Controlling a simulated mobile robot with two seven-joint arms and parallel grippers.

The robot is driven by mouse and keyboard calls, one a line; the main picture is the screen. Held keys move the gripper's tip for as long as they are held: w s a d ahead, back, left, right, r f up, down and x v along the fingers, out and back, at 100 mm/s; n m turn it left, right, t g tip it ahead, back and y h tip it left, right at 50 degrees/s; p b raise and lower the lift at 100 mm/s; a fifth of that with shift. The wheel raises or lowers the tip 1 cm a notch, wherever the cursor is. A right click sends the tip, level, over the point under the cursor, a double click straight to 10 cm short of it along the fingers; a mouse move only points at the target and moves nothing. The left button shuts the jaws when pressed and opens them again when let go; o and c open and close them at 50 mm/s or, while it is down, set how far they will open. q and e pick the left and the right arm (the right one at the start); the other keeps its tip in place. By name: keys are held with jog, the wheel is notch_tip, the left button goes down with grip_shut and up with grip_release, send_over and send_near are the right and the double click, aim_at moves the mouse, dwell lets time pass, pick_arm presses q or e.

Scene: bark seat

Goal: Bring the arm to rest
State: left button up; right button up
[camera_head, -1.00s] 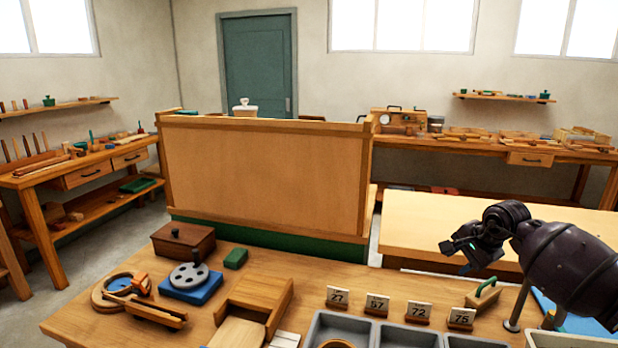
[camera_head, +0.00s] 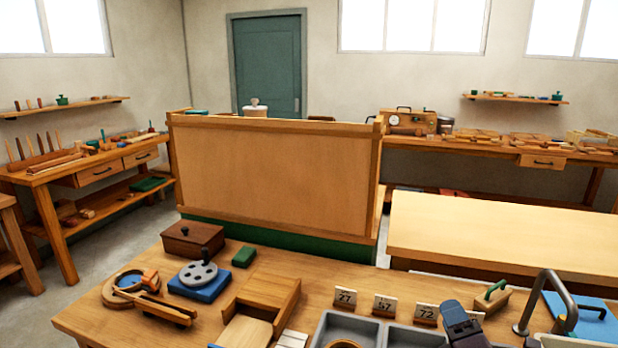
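My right gripper (camera_head: 462,325) shows only as a small dark purple-blue part at the bottom edge, over the grey trays and in front of the number cards. Its fingertips cannot be made out, so whether it is open or shut is hidden. No held thing is visible. My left gripper is not in view.
The wooden bench (camera_head: 130,325) holds grey trays (camera_head: 407,337), number cards (camera_head: 384,305), a brown box (camera_head: 193,239), a blue block with a grey disc (camera_head: 200,275) and a bent metal tube (camera_head: 547,275). A wooden panel (camera_head: 275,170) stands behind. The pale table (camera_head: 500,235) is bare.

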jog(key=s+d+f+m+g+h, duration=0.4)
jog(key=s+f+m+g+h, duration=0.25)
jog(key=m, duration=0.55)
jog(key=s+a+f+m+g+y, duration=0.1)
jog(key=s+f+m+g, duration=0.25)
jog(key=s, duration=0.45)
jog(key=s+a+f+m+g+y, duration=0.1)
jog(key=s+f+m+g+y, duration=0.2)
jog(key=s, duration=0.5)
jog(key=s+a+f+m+g, duration=0.1)
jog(key=s+f+m+g, duration=0.15)
jog(key=s+m, duration=0.35)
jog(key=w+f+n+t+b, duration=0.1)
jog(key=w+f+t+b, duration=0.2)
jog(key=f, duration=0.5)
jog(key=w+f+n+t+y+b, duration=0.1)
jog(key=w+f+t+b, duration=0.2)
jog(key=f, duration=0.5)
jog(key=shift+a+t+b, duration=0.15)
jog(key=shift+t+b, duration=0.2)
jog(key=shift+b, duration=0.1)
